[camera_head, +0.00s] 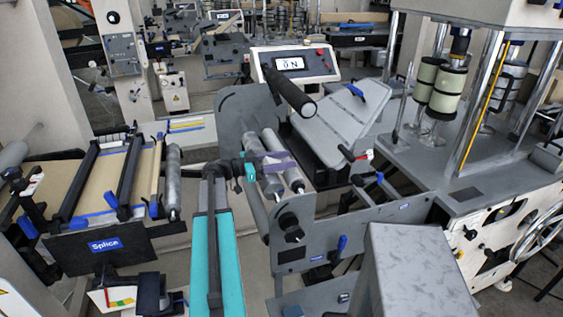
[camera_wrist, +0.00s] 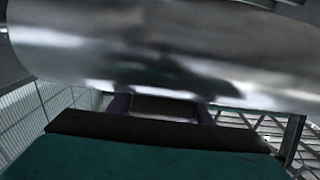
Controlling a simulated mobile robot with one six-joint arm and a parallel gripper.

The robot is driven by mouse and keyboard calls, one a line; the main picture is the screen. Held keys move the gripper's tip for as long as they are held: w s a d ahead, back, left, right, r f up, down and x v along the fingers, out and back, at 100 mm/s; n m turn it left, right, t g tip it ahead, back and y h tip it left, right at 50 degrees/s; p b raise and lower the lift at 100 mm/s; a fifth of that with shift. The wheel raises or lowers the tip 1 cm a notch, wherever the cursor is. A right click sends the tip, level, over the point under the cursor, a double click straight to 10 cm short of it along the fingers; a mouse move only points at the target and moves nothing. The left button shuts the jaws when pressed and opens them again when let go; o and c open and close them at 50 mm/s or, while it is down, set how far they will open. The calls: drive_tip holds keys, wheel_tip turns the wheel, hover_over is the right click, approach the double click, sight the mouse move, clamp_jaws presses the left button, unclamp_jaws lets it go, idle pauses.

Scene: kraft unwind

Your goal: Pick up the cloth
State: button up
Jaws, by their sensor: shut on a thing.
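The fingertips are small and partly hidden in the head view. In the wrist view a large shiny roller (camera_wrist: 170,50) fills the upper part, close in front of my gripper. The cloth cannot be made out clearly there.
Two metal rollers (camera_head: 272,178) sit beside the grey side plate (camera_head: 238,115). A black handle (camera_head: 290,93) juts out above them. A splice table (camera_head: 100,190) stands left, and a control panel (camera_head: 295,64) stands behind. A grey machine deck (camera_head: 490,185) is at right.

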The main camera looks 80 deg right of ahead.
drive_tip(key=shift+r+b, duration=1.05)
drive_tip(key=shift+r, duration=0.55)
drive_tip(key=a+r+b, duration=0.1)
drive_tip(key=a+b, duration=0.5)
drive_tip(key=a, duration=1)
drive_tip(key=shift+r+b, duration=0.25)
drive_tip(key=shift+b, duration=0.1)
drive_tip(key=shift+w+d+r, duration=0.1)
